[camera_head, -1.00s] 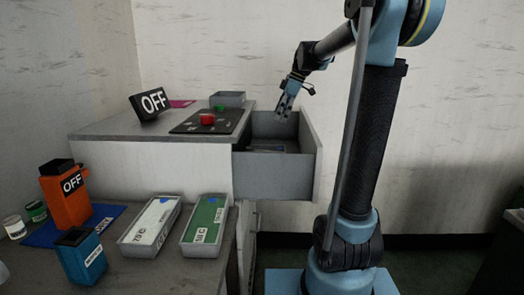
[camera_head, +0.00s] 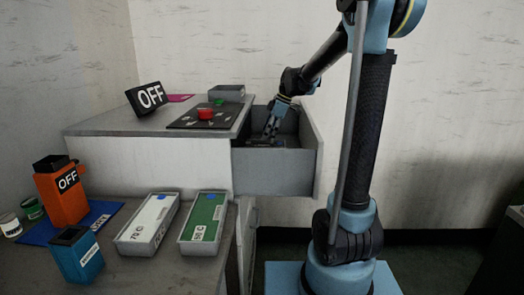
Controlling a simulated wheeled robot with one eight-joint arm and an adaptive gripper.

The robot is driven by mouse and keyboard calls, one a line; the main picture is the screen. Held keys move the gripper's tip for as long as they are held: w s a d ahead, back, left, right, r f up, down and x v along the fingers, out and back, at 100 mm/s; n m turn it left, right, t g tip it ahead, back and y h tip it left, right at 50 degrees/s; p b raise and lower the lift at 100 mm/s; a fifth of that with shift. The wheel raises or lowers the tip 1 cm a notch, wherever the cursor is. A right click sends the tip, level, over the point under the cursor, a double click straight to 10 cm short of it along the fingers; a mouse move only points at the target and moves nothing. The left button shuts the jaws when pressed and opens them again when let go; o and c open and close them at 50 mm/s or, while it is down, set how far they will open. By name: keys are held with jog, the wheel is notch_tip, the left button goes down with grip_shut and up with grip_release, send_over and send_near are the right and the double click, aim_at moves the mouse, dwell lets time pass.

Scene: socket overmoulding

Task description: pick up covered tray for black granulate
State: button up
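My gripper (camera_head: 268,133) points down into the open grey drawer (camera_head: 275,175) of the cabinet. Its fingertips are at a low dark item (camera_head: 275,143) inside the drawer; I cannot tell whether they touch it or whether they are open or shut. The drawer front hides most of the inside. On the lower table stand a tray with a white top (camera_head: 150,222), marked about 70 C, and a tray with a green top (camera_head: 204,220), marked about 50 C. Each has a blue spot. I cannot tell which tray is for black granulate.
The cabinet top (camera_head: 105,125) bears a black OFF sign (camera_head: 147,98), a panel with a red button (camera_head: 205,114) and a small grey tray (camera_head: 227,92). An orange OFF container (camera_head: 62,195), a blue container (camera_head: 77,255) and small jars (camera_head: 32,209) stand at left.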

aim_at(262, 143)
jog(key=shift+a+x, duration=0.15)
jog(key=shift+x, duration=1.2)
jog(key=shift+a+x, duration=0.2)
jog(key=shift+x, duration=1.2)
jog(key=shift+s+r, duration=0.15)
jog(key=shift+s, duration=0.05)
jog(key=shift+c, duration=0.3)
jog(key=c, duration=1.6)
jog(key=shift+r, duration=0.1)
